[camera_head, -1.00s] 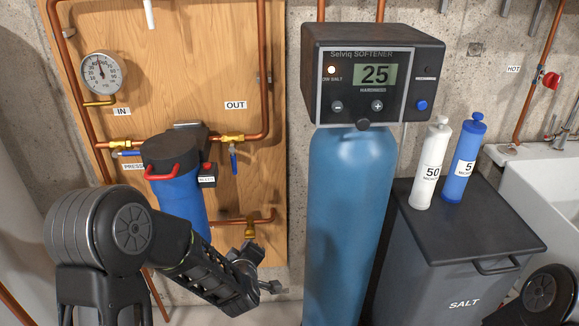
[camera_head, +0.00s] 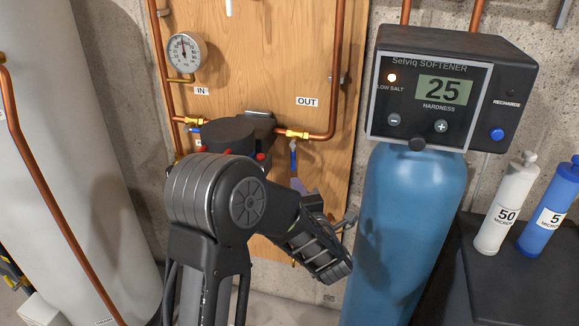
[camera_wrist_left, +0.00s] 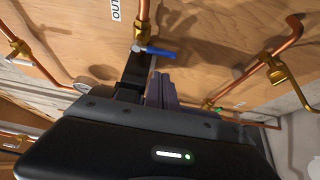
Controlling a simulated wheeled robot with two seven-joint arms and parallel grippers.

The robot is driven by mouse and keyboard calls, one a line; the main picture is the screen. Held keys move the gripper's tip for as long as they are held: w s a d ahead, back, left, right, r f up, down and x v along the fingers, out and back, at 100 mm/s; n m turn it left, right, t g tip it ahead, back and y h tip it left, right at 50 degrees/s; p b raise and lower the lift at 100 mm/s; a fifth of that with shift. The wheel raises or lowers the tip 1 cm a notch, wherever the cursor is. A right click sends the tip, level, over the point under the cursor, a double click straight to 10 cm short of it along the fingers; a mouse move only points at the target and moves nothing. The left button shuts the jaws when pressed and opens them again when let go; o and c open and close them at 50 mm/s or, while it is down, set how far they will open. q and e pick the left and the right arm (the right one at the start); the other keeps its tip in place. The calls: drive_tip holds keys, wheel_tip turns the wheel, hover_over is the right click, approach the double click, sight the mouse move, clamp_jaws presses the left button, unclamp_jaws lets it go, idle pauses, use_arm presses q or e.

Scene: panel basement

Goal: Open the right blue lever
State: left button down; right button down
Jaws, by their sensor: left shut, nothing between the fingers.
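The right blue lever (camera_head: 293,157) hangs straight down from the brass valve (camera_head: 297,133) under the OUT label, across the copper pipe's line. In the left wrist view the lever (camera_wrist_left: 158,52) lies near the top centre, crosswise to its pipe. My left gripper (camera_head: 299,186) is just below the lever's lower end, partly hidden behind my forearm. Its purple-grey fingers (camera_wrist_left: 162,78) are together, empty and close to the lever; I cannot tell if they touch it. My right gripper is out of view.
The dark-capped filter housing (camera_head: 228,135) stands left of the lever, mostly behind my arm. The blue softener tank (camera_head: 405,215) stands close on the right. A pressure gauge (camera_head: 186,53) and copper pipes are on the wooden board (camera_head: 260,60).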

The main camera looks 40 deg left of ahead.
sight(293, 156)
use_arm(q)
drive_tip(key=shift+w+a, duration=0.1)
drive_tip(key=p+x, duration=0.2)
drive_tip(key=x, duration=0.7)
drive_tip(key=shift+w+a, duration=0.25)
drive_tip(key=shift+a, duration=0.05)
